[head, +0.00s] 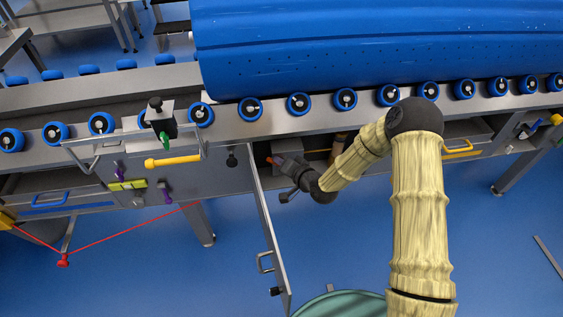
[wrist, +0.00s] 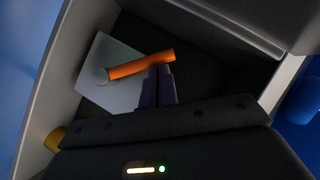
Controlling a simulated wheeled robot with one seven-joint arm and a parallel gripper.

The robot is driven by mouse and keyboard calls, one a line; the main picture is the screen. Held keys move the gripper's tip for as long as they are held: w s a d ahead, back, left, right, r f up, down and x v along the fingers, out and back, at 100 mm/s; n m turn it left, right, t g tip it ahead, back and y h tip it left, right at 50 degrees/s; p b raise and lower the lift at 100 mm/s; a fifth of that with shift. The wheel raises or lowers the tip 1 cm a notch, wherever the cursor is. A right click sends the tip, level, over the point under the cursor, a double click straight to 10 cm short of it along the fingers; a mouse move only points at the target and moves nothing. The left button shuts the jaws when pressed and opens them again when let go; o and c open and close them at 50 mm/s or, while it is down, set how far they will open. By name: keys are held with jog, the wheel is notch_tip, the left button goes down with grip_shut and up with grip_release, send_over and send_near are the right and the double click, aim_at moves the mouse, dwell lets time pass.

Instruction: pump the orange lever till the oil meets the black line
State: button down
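The orange lever (wrist: 135,67) lies inside a dark compartment in the wrist view. Its left end meets a round grey pivot on a pale plate (wrist: 118,62). My gripper (wrist: 161,70) has its two dark fingers close together, with their tips at the lever's lower edge near its free right end. The fingers do not visibly straddle the lever; whether they touch it is hard to tell. In the head view my gripper (head: 288,163) reaches into the open compartment, and a small orange part of the lever (head: 269,160) shows beside it. I see no oil level or black line.
A hinged door (head: 268,235) stands open below the compartment, left of my arm. A big blue tub (head: 380,50) rests above the blue rollers. A yellow handle (head: 173,161) and a green-teal round thing (head: 342,304) are nearby. In the wrist view, compartment walls surround the fingers closely.

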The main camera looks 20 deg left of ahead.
jog(key=shift+r, duration=0.15)
jog(key=w+r+p+v, duration=0.2)
jog(key=p+v, duration=0.1)
jog(key=v, duration=0.9)
jog(key=shift+s+d+p, duration=0.25)
jog(key=shift+d+p, duration=0.15)
jog(key=shift+d, duration=0.1)
jog(key=shift+d, duration=0.1)
